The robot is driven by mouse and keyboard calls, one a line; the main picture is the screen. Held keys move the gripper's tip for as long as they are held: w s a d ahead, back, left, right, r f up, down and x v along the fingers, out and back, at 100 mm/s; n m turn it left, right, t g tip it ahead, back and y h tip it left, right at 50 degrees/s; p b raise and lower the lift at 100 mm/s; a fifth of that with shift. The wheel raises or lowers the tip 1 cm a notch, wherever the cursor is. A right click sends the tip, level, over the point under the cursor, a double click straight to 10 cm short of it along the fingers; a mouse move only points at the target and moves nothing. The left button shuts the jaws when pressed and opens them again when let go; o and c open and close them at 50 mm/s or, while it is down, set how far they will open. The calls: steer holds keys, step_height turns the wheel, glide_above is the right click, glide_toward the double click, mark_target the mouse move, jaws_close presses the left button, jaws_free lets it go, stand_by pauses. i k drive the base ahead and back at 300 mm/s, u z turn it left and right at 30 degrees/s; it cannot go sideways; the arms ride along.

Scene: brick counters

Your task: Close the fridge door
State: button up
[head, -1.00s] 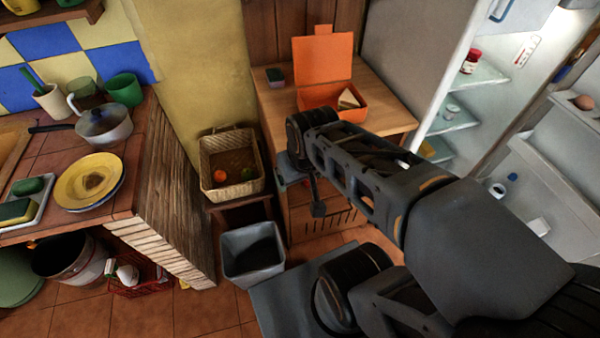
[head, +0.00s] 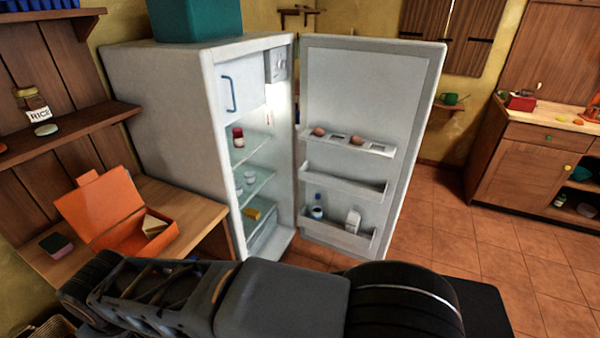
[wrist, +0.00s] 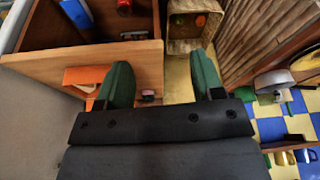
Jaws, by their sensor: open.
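The white fridge (head: 165,95) stands at the centre left in the head view. Its door (head: 415,150) is wide open, swung out to the right, with its inner shelves facing me. The lit interior (head: 250,165) holds a few jars and a yellow item. My gripper (wrist: 160,85) shows in the wrist view with its two green fingers apart and nothing between them. It is not clearly seen in the head view, where my arm lies across the bottom. The gripper is away from the door, over the wooden table side.
A wooden table (head: 200,208) left of the fridge holds an open orange box (head: 100,210) with a sandwich. A teal box (head: 195,18) sits on the fridge. Tiled floor (head: 470,245) is clear right of the door, before a wooden cabinet (head: 520,165).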

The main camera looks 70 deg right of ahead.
mark_target(381, 91)
steer(key=k, duration=1.65)
steer(key=z, duration=3.1)
steer(key=i, duration=4.2)
steer(key=u, duration=3.85)
